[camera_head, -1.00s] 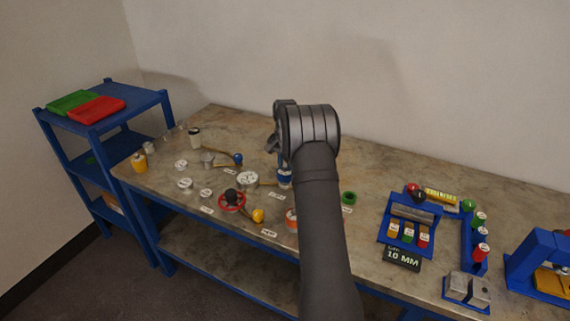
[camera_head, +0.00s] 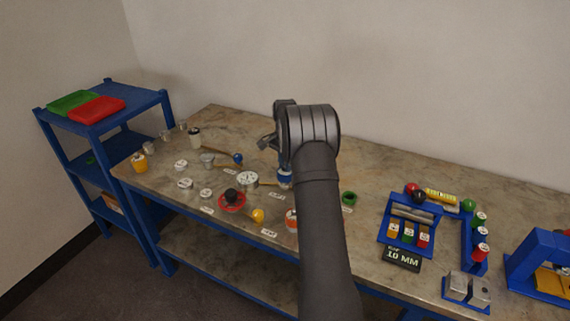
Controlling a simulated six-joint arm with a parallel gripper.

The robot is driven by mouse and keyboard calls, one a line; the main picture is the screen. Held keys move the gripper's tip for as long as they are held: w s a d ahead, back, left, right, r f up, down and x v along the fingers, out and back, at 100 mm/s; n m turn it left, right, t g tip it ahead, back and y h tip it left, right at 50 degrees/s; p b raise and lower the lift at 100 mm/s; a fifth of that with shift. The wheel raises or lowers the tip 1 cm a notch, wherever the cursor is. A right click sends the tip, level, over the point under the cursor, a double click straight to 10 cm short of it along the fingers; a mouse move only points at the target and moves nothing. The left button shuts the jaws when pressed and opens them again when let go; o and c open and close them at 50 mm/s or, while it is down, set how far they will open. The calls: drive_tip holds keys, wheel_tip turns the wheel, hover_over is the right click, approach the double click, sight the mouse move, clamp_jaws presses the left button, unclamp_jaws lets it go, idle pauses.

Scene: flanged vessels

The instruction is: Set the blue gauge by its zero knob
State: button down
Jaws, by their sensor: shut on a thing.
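The blue gauge (camera_head: 284,178) stands on the bench just left of my forearm. It has a blue body and a pale face, and my arm covers its right part. My gripper (camera_head: 267,142) shows only in part, left of my wrist and above the gauge. It is shut on the gauge's small zero knob, as far as I can tell. The knob and the fingertips' contact with it are hidden behind my wrist, and the gauge's reading is too small to make out.
A white-faced gauge (camera_head: 247,179), a red handwheel (camera_head: 231,202) and a yellow ball handle (camera_head: 257,215) stand left of the blue gauge. A green ring (camera_head: 348,198) lies right of my arm. A blue rack (camera_head: 409,219) stands further right. The bench's back strip is clear.

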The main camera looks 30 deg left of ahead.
drive_tip(key=c, duration=1.3)
unclamp_jaws()
wheel_tip(320, 180, up, 17)
drive_tip(key=shift+r, duration=0.15)
wheel_tip(320, 180, down, 17)
drive_tip(key=shift+f, duration=0.2)
drive_tip(key=shift+r, duration=0.1)
